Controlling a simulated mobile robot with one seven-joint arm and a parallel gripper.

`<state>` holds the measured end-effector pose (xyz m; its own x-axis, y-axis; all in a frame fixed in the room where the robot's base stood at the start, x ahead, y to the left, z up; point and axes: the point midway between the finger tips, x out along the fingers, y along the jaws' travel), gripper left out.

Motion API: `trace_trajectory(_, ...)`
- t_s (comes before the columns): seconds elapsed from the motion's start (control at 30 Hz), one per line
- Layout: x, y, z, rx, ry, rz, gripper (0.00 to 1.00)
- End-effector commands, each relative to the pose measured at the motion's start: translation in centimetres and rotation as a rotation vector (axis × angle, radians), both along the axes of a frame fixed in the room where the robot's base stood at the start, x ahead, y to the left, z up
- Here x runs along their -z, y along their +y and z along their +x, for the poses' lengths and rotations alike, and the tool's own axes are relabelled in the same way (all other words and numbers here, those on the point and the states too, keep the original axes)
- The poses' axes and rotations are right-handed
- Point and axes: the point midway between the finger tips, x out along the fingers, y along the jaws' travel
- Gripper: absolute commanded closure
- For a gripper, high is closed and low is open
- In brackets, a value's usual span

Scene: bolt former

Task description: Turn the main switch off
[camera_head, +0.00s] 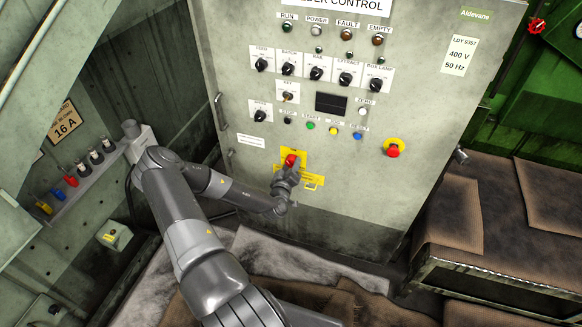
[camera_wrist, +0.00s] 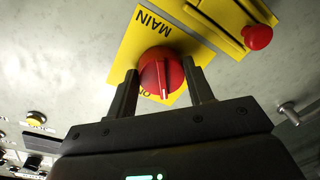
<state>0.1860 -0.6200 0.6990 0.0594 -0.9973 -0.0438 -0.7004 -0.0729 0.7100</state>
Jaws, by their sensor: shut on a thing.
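The main switch is a red rotary knob (camera_head: 291,160) on a yellow plate (camera_head: 301,154), low on the grey control cabinet. In the wrist view the red knob (camera_wrist: 161,74) sits between my two fingers, and the yellow plate (camera_wrist: 138,42) reads "MAIN" upside down. A ridge on the knob points towards the lower edge of the plate in that view, near partly hidden letters. My gripper (camera_wrist: 160,82) is shut on the knob, one finger on each side. In the head view my gripper (camera_head: 287,171) is at the knob and covers part of the plate.
A yellow bracket (camera_wrist: 225,22) with a red round knob (camera_wrist: 258,37) is close to the plate. A red emergency button (camera_head: 393,151) is farther right on the cabinet (camera_head: 350,210). Dials and coloured buttons are above. A brown-topped bench (camera_head: 455,215) stands at the right.

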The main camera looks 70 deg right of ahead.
Motion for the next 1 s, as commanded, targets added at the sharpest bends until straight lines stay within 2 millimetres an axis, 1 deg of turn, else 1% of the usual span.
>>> trace_trajectory(0.6,-0.18,0.04,0.2,-0.004,0.583,-0.001,0.75)
trace_trajectory(0.8,-0.25,0.03,0.28,-0.005,0.742,-0.002,0.75)
trace_trajectory(1.0,-0.27,0.01,0.28,-0.004,0.856,-0.001,0.75)
